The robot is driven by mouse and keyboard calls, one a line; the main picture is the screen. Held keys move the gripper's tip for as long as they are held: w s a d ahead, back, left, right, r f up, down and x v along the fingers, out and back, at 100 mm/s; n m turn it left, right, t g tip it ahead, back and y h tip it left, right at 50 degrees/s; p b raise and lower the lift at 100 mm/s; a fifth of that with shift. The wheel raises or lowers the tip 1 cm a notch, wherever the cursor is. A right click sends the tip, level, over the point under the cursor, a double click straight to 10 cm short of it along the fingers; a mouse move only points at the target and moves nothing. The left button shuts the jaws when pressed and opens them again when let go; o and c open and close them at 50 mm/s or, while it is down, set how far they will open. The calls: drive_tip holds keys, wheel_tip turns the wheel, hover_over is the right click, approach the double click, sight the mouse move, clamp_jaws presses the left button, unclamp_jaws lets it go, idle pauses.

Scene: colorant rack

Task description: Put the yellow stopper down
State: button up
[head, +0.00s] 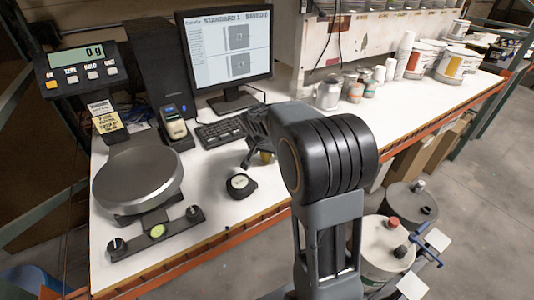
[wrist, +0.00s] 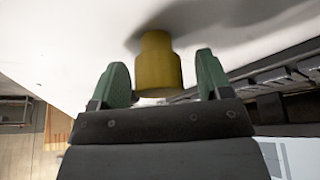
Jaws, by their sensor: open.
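The yellow stopper (wrist: 158,62) is in the wrist view between the two green fingertips of my gripper (wrist: 161,78), with a visible gap on each side. Its narrower end points at the white table top (wrist: 70,40), and a shadow meets it there; it looks to be standing on the table. In the head view, a small part of the stopper (head: 265,157) shows below my gripper (head: 258,154), between the keyboard and the round black tape measure (head: 240,185). My gripper is open around the stopper. My arm hides part of the table to the right.
The keyboard (head: 222,132) lies close behind my gripper, with the monitor (head: 228,50) beyond. A scale with a round plate (head: 138,178) stands at the left. Jars (head: 328,94), cups and tubs stand at the back right. Bare table lies in front of these jars.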

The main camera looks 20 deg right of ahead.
drive_tip(key=shift+w+d+f, duration=0.1)
drive_tip(key=shift+f, duration=0.25)
drive_tip(key=c, duration=1.1)
drive_tip(key=shift+o, duration=0.2)
